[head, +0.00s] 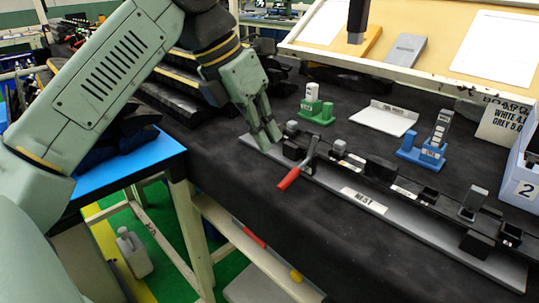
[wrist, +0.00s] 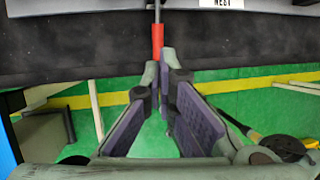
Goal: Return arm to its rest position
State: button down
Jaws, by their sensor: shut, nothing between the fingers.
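My gripper (head: 267,140) is over the left end of the grey nest plate (head: 412,226) in the head view, pointing down. Its fingers are together with nothing between them; they also show in the wrist view (wrist: 168,62). A toggle clamp with a red handle (head: 289,179) stands on the plate just right of the fingertips. The red handle (wrist: 157,38) appears beyond the fingertips in the wrist view. Whether the fingertips touch the plate or clamp cannot be told.
A green stand (head: 317,112), a white tray (head: 384,118), a blue stand (head: 424,153) and a bin marked 2 (head: 522,178) are on the dark bench. Black trim parts lie behind my arm. A blue-topped table (head: 150,165) is at left. Dark cloth before the plate is clear.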

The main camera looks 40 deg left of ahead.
jog(key=v, duration=0.5)
jog(key=shift+w+r, duration=0.1)
